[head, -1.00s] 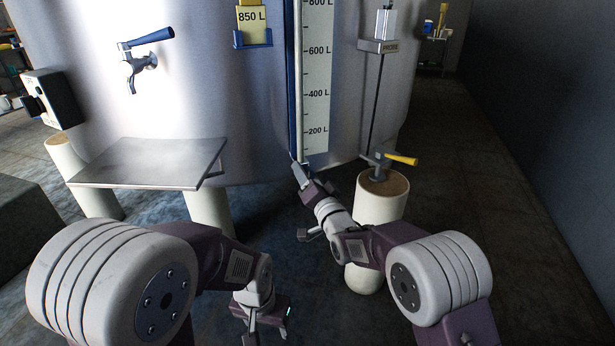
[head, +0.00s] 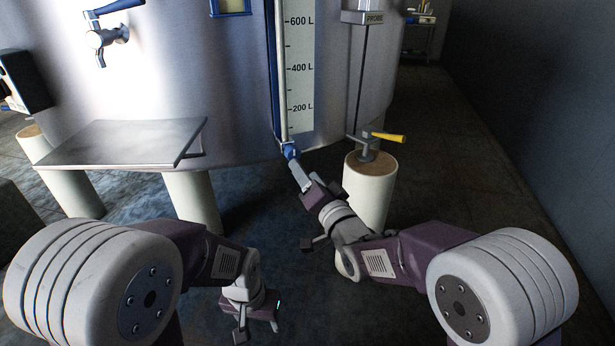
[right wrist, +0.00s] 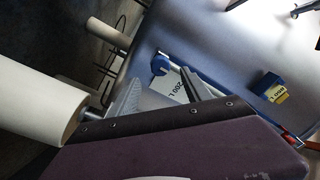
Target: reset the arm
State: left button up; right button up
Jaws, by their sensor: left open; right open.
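My right arm reaches forward from the right in the head view, over the floor in front of the tank (head: 215,100). Its gripper (head: 299,172) is open just below the blue fitting (head: 290,151) at the foot of the level gauge (head: 299,75). In the right wrist view its two grey fingers (right wrist: 160,92) are apart with nothing between them, and the blue fitting (right wrist: 160,65) lies beyond them. My left gripper (head: 258,312) hangs low over the floor, open.
A steel shelf (head: 125,143) and a blue-handled tap (head: 108,35) are at the left. A yellow-handled valve (head: 372,145) sits above a cream tank leg (head: 370,190), close right of my right arm. A dark wall (head: 540,100) stands far right. Floor between arms is clear.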

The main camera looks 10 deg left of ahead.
jog(key=w+d+r+m+t+h+p, duration=0.2)
jog(key=w+d+r+h+p, duration=0.15)
jog(key=d+r+p, duration=0.45)
jog(key=s+d+f+m+g+h+p, duration=0.25)
jog(key=d+h, duration=0.25)
jog(key=d, duration=1)
jog(key=s+d+f+n+g+h, duration=0.1)
jog(key=s+d+f+n+g, duration=0.2)
jog(key=s+f+g, duration=0.75)
jog(key=s+d+f+n+g+h, duration=0.1)
jog(key=s+d+f+n+g, duration=0.25)
jog(key=s+f, duration=0.8)
jog(key=s+r+p, duration=0.3)
jog(key=r+p, duration=3.5)
jog(key=r, duration=0.3)
jog(key=shift+r+p, duration=0.35)
jog(key=shift+p, duration=0.05)
jog(key=shift+t, duration=0.25)
